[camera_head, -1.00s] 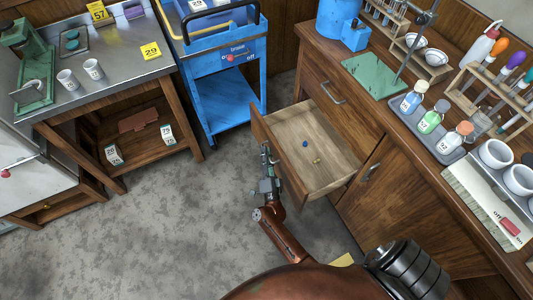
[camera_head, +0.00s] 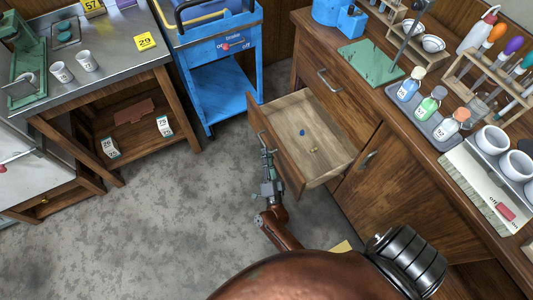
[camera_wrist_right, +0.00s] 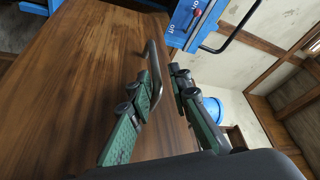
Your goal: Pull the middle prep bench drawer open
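The middle prep bench drawer (camera_head: 321,112) stands well open below a closed upper drawer (camera_head: 346,102), with a small blue item and a small yellowish item inside. Its front carries a grey bar handle (camera_head: 262,137). My right gripper (camera_head: 268,159) is in front of that drawer face, low by the handle. In the right wrist view, the handle (camera_wrist_right: 153,58) runs between the two parted fingers of my right gripper (camera_wrist_right: 164,74), close to the left finger. Whether that finger touches it I cannot tell. My left gripper is out of view.
A blue cart (camera_head: 217,85) stands beyond the drawer's far side. A steel-topped table (camera_head: 110,42) with cups is at the left. The bench top (camera_head: 397,77) holds bottles and racks. Grey floor (camera_head: 190,210) is clear left of the drawer.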

